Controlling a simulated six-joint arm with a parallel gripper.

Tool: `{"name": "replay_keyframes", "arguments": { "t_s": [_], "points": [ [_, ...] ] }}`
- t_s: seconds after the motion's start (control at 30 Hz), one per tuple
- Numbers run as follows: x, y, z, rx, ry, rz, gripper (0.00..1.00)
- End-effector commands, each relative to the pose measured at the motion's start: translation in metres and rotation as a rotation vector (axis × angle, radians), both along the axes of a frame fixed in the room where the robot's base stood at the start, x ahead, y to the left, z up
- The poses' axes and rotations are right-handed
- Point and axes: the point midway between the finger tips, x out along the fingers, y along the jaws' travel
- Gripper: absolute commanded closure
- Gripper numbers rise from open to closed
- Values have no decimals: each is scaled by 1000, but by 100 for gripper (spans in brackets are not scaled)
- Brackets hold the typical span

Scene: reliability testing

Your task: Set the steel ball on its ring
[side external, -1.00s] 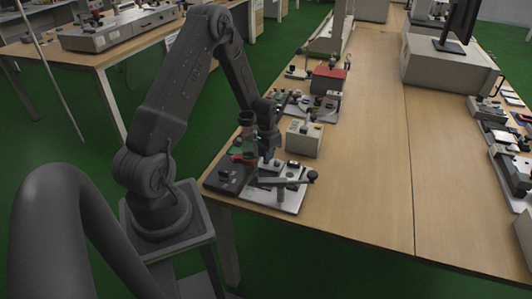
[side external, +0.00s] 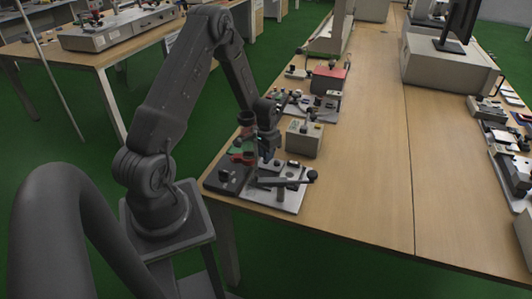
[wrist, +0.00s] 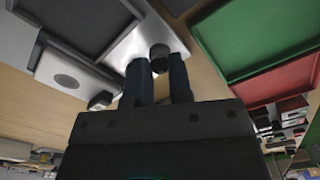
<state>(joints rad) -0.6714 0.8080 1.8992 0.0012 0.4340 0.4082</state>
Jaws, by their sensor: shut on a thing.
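My gripper (wrist: 158,72) is shut on a small dark rounded thing, the steel ball (wrist: 159,57) as far as I can tell, held between its two fingertips in the wrist view. In the side external view my gripper (side external: 267,153) points down over the cluttered near-left end of the bench, above a light metal plate (side external: 288,203). The ball is too small to make out there. I cannot pick out the ring with certainty. A pale block with a grey round spot (wrist: 67,82) shows at the left of the wrist view.
A dark base with a knob (side external: 226,178) and a lever fixture (side external: 284,182) stand close to my gripper. A beige box (side external: 304,138) stands just behind. Green (wrist: 253,40) and red (wrist: 272,87) surfaces show at the right in the wrist view. The bench's middle is clear.

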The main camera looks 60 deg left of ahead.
Motion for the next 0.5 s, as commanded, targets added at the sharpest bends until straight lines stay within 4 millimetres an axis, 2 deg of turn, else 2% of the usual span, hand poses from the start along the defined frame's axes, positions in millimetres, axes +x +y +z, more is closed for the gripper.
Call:
{"name": "replay_keyframes", "arguments": {
  "t_s": [0.37, 0.4, 0.5],
  "points": [
    [0, 0, -6, 0, 0, 0, 98],
    [0, 0, -5, 0, 0, 0, 79],
    [0, 0, -5, 0, 0, 0, 69]
  ]
}}
